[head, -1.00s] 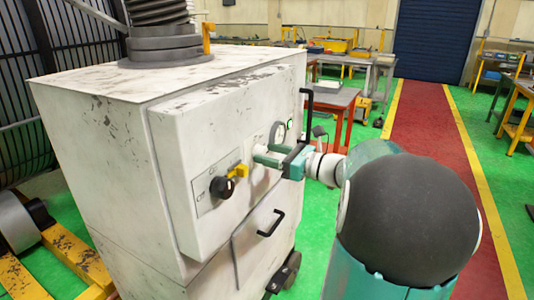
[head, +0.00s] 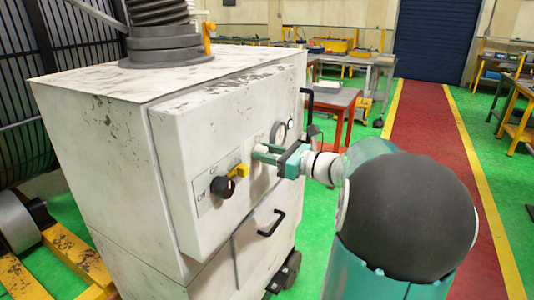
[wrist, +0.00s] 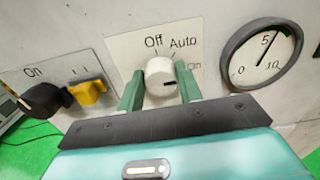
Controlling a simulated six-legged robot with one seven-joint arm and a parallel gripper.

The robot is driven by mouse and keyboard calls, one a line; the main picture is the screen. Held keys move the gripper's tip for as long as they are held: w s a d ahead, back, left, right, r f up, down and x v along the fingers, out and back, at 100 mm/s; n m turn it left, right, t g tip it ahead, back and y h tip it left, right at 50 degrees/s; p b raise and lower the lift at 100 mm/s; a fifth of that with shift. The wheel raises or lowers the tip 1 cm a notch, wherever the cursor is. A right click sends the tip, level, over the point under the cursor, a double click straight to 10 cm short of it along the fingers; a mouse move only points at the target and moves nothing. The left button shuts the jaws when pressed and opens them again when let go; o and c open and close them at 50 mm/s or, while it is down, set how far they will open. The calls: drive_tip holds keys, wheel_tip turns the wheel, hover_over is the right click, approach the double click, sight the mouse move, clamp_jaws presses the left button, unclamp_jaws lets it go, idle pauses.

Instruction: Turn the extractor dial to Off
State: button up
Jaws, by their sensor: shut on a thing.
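The extractor dial (wrist: 160,76) is a round white knob with a dark mark, on a light plate lettered Off, Auto and On. In the head view my gripper (head: 265,154) reaches the cabinet's front panel from the right. The dial is mostly hidden by the fingers there.
A black rotary switch (wrist: 43,100) with a yellow piece (wrist: 88,92) sits left of the dial. A round gauge (wrist: 262,58) is close on the right. The white cabinet (head: 100,170) has a black handle (head: 272,224) below the panel. A red aisle (head: 425,130) runs at right.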

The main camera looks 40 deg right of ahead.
drive_tip(key=shift+s+a+f+n, duration=0.1)
drive_tip(key=shift+n, duration=4.3)
drive_tip(key=shift+a+f+n, duration=0.1)
drive_tip(key=shift+n, duration=4.3)
drive_tip(key=o, duration=1)
drive_tip(key=shift+s, duration=0.1)
